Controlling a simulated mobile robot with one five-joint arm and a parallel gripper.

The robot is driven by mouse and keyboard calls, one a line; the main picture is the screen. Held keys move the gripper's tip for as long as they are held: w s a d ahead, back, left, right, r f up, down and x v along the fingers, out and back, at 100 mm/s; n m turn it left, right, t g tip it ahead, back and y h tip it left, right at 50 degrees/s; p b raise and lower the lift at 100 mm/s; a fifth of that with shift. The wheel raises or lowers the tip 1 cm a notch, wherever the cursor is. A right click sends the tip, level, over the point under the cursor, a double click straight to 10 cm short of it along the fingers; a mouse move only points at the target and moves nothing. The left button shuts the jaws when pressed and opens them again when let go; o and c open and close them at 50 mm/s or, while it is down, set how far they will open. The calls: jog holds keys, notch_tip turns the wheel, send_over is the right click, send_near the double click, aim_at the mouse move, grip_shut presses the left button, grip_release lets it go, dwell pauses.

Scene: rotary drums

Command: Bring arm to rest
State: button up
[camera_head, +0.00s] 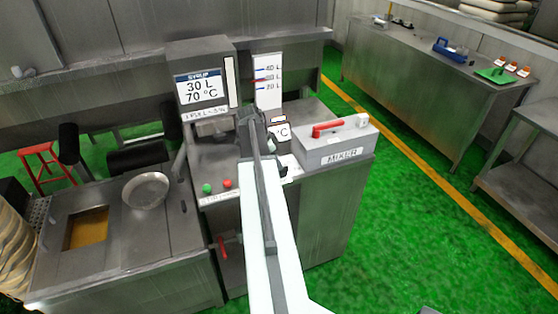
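My arm, a white link with a grey bar, reaches forward from the bottom of the view. It points at the syrup station. My gripper (250,118), dark grey, is at its far end, in front of the station between the display and the mixer box. It is small and partly hidden by the arm, so I cannot tell whether its fingers are open or shut, or whether it touches anything. No held object is visible.
The syrup display (201,89) reads 30 L and 70 °C. A mixer box (336,146) with a red handle sits right of the arm. Green and red buttons (227,183) and a red valve handle (222,247) are left of it. Open green floor (400,230) lies right.

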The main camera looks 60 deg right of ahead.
jog(key=p+v, duration=0.2)
jog(key=v, duration=0.2)
jog(key=shift+r, duration=0.1)
jog(key=w+a+f+n+t, duration=0.1)
jog(key=w+a+n, duration=0.1)
jog(key=w+a, duration=0.6)
jog(key=w+a+n+t, duration=0.1)
jog(key=w+a+n, duration=0.25)
jog(key=a, duration=0.95)
jog(key=w+a+f+n, duration=0.1)
jog(key=w+a+n, duration=0.1)
jog(key=w+a, duration=0.65)
jog(key=s+a+n+y, duration=0.1)
jog(key=s+a+n, duration=0.2)
jog(key=a+n, duration=0.6)
jog(key=s+a+f+n+y+b, duration=0.1)
jog(key=s+a+n+y, duration=0.1)
jog(key=a+n, duration=0.7)
jog(key=s+a, duration=0.1)
jog(key=a, duration=0.7)
jog(key=shift+s+f+t+y, duration=0.25)
jog(key=shift+f+t+y, duration=0.05)
jog(key=shift+f+t, duration=0.1)
